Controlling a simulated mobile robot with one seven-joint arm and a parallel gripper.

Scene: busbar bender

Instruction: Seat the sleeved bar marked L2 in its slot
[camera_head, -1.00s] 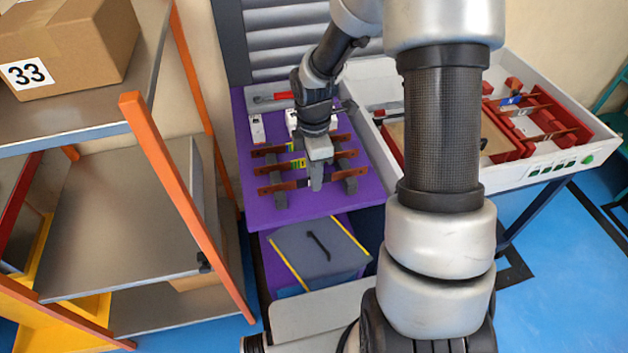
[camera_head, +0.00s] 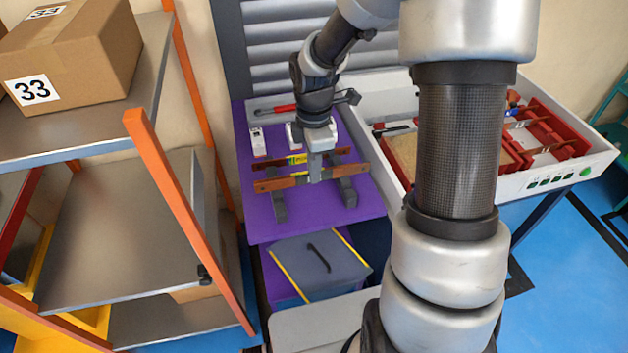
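Copper-coloured sleeved bars lie across dark supports on a purple table. The rear visible bar (camera_head: 333,155) carries yellow-green marks near its middle. The front visible bar (camera_head: 345,174) looks raised above the front parts of the supports. My gripper (camera_head: 315,177) points down at the middle of this bar and appears shut on it. The bar's mark is too small to read and is partly hidden by the fingers. The white tray (camera_head: 540,187) at right holds red slotted holders (camera_head: 540,130) with bars in them. My arm hides part of the tray, and I cannot tell which slot is L2's.
Grey supports (camera_head: 279,208) stand on the purple table (camera_head: 310,228). A red-handled tool (camera_head: 285,108) and a white block (camera_head: 257,142) lie behind the bars. A shelf with orange posts (camera_head: 185,220) and a box (camera_head: 75,65) stands at left. A grey-lidded bin (camera_head: 320,265) is below.

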